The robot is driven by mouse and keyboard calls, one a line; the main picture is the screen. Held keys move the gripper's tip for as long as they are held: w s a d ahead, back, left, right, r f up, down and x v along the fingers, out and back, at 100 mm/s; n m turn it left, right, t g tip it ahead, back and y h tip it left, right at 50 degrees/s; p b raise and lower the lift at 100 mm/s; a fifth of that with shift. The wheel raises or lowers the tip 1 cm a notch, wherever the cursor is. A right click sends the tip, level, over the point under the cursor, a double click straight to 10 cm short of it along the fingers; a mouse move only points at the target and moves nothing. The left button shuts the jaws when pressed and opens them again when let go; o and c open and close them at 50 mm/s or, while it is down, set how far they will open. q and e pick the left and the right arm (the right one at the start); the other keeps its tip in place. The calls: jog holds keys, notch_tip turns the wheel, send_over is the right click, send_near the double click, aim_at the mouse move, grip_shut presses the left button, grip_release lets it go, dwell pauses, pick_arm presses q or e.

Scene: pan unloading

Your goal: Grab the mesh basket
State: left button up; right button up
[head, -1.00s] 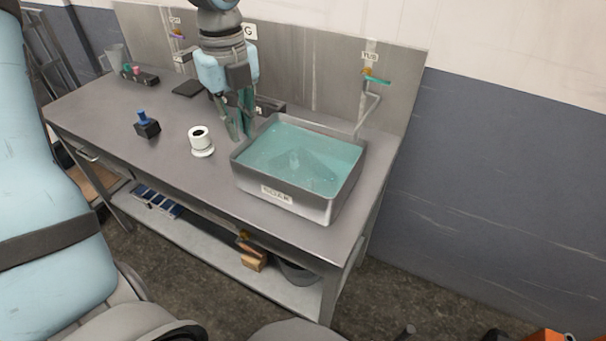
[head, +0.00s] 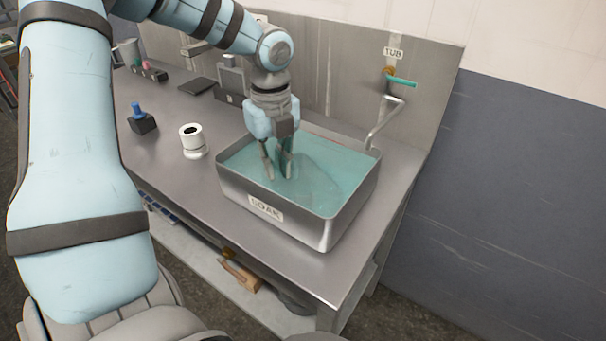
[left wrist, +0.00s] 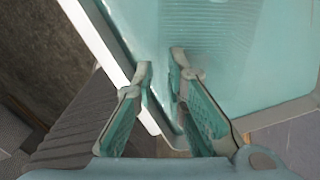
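The steel pan marked SOAK (head: 265,208) is filled with teal liquid and stands on the bench. A faint shape (head: 316,180) lies under the liquid, blurred; it may be the mesh basket, but I cannot make it out for certain. In the left wrist view fine ribbed lines (left wrist: 212,25) show through the liquid. My left gripper (head: 279,172) points down over the pan, its tips at or close to the liquid. Its two fingers (left wrist: 162,62) stand apart with nothing seen between them. My right gripper is not in view.
A white cup-like part (head: 193,140) and a black block with a blue knob (head: 142,118) stand left of the pan. A tap (head: 392,105) rises behind the pan's right corner, under a TUB label. The bench front is clear.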

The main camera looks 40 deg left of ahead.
aim_at(277, 191)
pick_arm(q)
jog(key=f, duration=0.8)
jog(key=shift+a, duration=0.25)
grip_shut()
